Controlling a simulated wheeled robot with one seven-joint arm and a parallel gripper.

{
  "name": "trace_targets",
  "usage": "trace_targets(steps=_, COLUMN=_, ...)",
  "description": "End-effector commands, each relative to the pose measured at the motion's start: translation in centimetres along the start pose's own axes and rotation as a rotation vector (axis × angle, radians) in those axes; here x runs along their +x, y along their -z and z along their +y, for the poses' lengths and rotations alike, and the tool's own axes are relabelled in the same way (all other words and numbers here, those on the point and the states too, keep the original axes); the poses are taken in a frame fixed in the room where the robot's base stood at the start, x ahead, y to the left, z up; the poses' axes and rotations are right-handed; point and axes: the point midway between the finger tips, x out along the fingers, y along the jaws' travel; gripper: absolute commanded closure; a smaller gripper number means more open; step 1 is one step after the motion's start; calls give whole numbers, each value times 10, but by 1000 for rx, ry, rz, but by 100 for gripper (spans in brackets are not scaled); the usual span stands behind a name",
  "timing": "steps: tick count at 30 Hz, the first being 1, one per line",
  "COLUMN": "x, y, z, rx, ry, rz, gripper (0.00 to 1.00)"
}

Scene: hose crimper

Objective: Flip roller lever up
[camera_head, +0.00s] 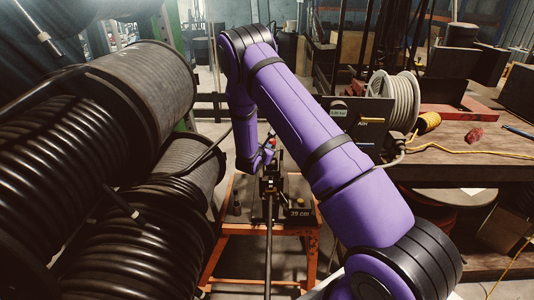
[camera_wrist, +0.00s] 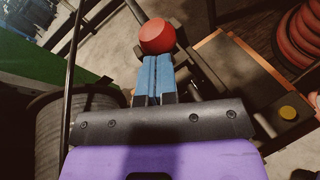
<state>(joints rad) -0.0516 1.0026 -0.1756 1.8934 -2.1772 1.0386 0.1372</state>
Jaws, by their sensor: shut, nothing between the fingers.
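The roller lever shows a round red knob (camera_wrist: 157,37) in the wrist view, just beyond my fingertips. The fingers overlap the lower edge of the knob in the picture; I cannot tell whether they touch it. My gripper (camera_wrist: 155,64) has blue fingers that are closed together and empty. In the head view the small red knob (camera_head: 272,142) shows beside my gripper (camera_head: 267,152), above the dark roller device (camera_head: 271,186). The lever's shaft is mostly hidden behind my fingers.
Large black hose coils (camera_head: 60,170) crowd the left side. A wooden workbench (camera_head: 470,140) with a hose spool (camera_head: 396,98) stands at the right. A yellow button (camera_wrist: 288,112) shows in the wrist view.

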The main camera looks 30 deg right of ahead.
Motion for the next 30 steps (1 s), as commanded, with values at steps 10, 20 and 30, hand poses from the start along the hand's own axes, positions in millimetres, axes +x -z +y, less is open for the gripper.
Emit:
trace_targets(steps=10, x=19, y=-35, z=19, rx=-70, ry=75, rz=203, gripper=100)
trace_targets(steps=20, x=37, y=-55, z=33, rx=-127, ry=133, rz=357, gripper=100)
trace_targets(steps=30, x=56, y=-70, z=45, rx=-129, ry=132, rz=351, gripper=100)
